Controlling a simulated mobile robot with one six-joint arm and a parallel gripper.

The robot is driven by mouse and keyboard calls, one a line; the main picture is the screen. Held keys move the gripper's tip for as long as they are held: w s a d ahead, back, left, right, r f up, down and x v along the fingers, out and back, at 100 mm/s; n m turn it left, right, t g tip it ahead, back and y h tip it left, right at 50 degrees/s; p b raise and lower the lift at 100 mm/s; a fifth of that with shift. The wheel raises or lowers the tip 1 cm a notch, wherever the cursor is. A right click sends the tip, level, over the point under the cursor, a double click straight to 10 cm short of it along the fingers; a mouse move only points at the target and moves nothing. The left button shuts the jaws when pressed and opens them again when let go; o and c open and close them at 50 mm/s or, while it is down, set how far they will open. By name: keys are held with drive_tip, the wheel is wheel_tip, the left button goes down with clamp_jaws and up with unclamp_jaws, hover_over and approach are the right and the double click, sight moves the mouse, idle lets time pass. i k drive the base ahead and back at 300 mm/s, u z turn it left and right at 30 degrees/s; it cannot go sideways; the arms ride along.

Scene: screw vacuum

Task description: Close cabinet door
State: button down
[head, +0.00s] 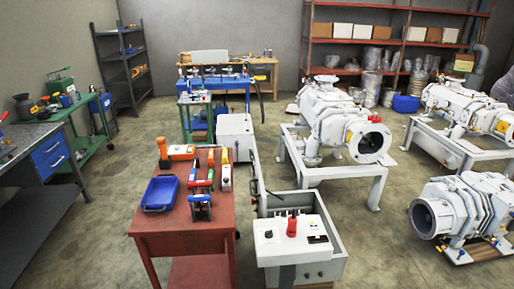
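A light grey cabinet (302,261) stands right of the red table in the foreground. Its front panel carries a red switch (292,227) and a few dark controls. Behind this panel the cabinet is open and a dark interior (288,206) shows. A narrow upright grey panel, which looks like the cabinet door (258,183), stands swung out along the left side and extends toward the back. I see it nearly edge-on; its handle cannot be made out. My gripper is not in view.
The red table (150,222) with a blue tray (160,193) and hand tools stands close left of the cabinet. White vacuum pumps (330,118) on frames stand to the right. A grey box (236,136) stands behind. Concrete floor (385,240) is free right of the cabinet.

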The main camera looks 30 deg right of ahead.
sight(255, 195)
drive_tip(key=u, duration=0.15)
drive_tip(key=i, duration=0.95)
drive_tip(key=z, duration=0.05)
